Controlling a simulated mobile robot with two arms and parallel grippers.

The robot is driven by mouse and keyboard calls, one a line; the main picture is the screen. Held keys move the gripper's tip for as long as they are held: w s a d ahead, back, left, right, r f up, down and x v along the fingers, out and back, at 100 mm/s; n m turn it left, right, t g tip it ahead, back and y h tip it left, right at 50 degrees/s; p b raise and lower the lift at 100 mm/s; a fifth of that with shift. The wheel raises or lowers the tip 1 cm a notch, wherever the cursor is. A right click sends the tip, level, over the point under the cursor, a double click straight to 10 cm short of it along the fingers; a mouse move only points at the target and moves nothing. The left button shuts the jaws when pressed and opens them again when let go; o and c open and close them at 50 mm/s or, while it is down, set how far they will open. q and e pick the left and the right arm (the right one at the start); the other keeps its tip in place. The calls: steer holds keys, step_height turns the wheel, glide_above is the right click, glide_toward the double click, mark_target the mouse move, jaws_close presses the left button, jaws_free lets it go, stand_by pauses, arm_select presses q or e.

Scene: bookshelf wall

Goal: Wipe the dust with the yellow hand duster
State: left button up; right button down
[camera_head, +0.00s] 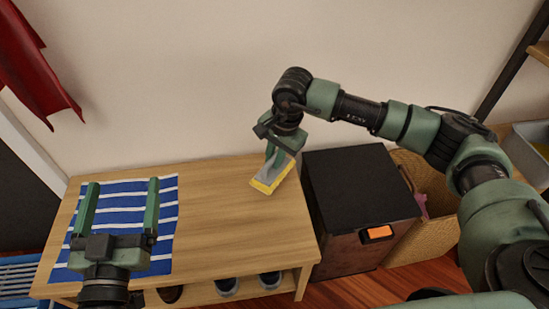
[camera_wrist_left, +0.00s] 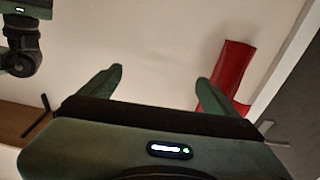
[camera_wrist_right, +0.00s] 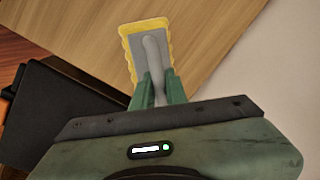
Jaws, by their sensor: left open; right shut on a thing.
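The yellow hand duster (camera_head: 272,175) has a grey back and a yellow rim. It is at the right end of the wooden bench top (camera_head: 215,215). My right gripper (camera_head: 277,155) is shut on its handle, and the right wrist view shows the duster (camera_wrist_right: 131,50) between the fingers (camera_wrist_right: 159,88). Whether the pad touches the wood is hard to tell. My left gripper (camera_head: 122,190) is open and empty above the blue-and-white striped cloth (camera_head: 125,215). No dust can be made out on the bench top.
A black-topped box (camera_head: 360,185) with an orange label stands right of the bench, beside a wicker basket (camera_head: 420,210). Shoes (camera_head: 228,285) sit on the shelf below. Red fabric (camera_head: 35,70) hangs at upper left. The middle of the bench top is clear.

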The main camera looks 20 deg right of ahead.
steer(key=shift+r, duration=0.55)
steer(key=shift+r+p, duration=0.5)
steer(key=shift+p, duration=0.1)
steer(key=shift+r+p, duration=0.3)
steer(key=shift+r, duration=0.2)
arm_select(q)
steer(key=s+a+f+g+y, duration=0.2)
steer(key=f+g, duration=0.4)
steer(key=f, duration=0.4)
steer(key=shift+s+f, duration=0.15)
steer(key=shift+s, duration=0.4)
arm_select(e)
steer(key=shift+r, duration=0.4)
